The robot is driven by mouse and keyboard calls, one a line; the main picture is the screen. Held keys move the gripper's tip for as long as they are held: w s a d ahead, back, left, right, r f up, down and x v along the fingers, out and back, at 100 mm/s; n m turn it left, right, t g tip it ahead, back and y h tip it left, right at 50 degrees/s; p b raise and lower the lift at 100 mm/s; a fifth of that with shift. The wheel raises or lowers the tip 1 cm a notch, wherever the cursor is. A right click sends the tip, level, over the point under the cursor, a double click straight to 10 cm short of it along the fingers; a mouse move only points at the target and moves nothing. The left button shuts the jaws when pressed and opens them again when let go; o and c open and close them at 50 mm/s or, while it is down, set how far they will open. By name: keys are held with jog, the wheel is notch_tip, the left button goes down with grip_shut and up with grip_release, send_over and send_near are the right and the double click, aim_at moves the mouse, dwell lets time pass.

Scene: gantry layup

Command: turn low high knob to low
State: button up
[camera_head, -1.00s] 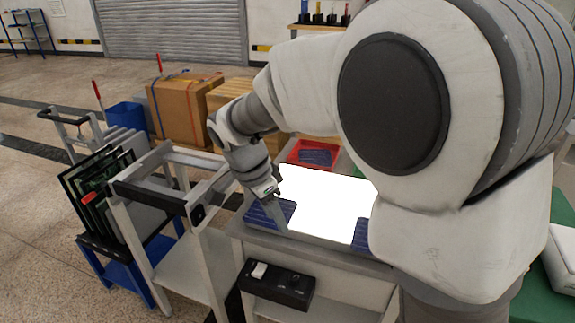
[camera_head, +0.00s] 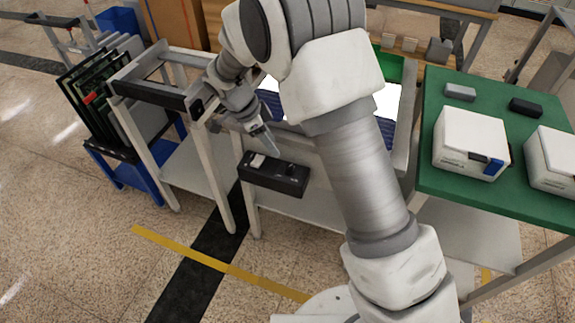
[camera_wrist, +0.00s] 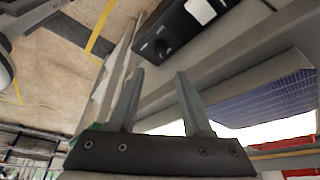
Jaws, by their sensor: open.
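A black control box (camera_head: 268,182) is mounted on the front of the light table's stand. It carries a white rocker switch (camera_head: 257,160) on its left and a small dark round knob (camera_head: 290,168) on its right. The knob also shows in the wrist view (camera_wrist: 160,45), near the end of the box. Its pointer and any low or high lettering are too small to read. My gripper (camera_head: 272,149) is just above and behind the box. In the wrist view my gripper (camera_wrist: 160,73) is open and empty, with the knob beyond its fingertips, apart from them.
The lit panel (camera_head: 388,98) with blue sheets lies behind my arm. A grey frame rack (camera_head: 155,92) stands left of the box. A green table (camera_head: 500,190) with white boxed devices (camera_head: 470,143) stands at the right. The floor in front of the box is clear.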

aim_at(289, 167)
jog(key=b+x, duration=0.1)
jog(key=x, duration=1)
jog(key=shift+f, duration=0.15)
grip_shut()
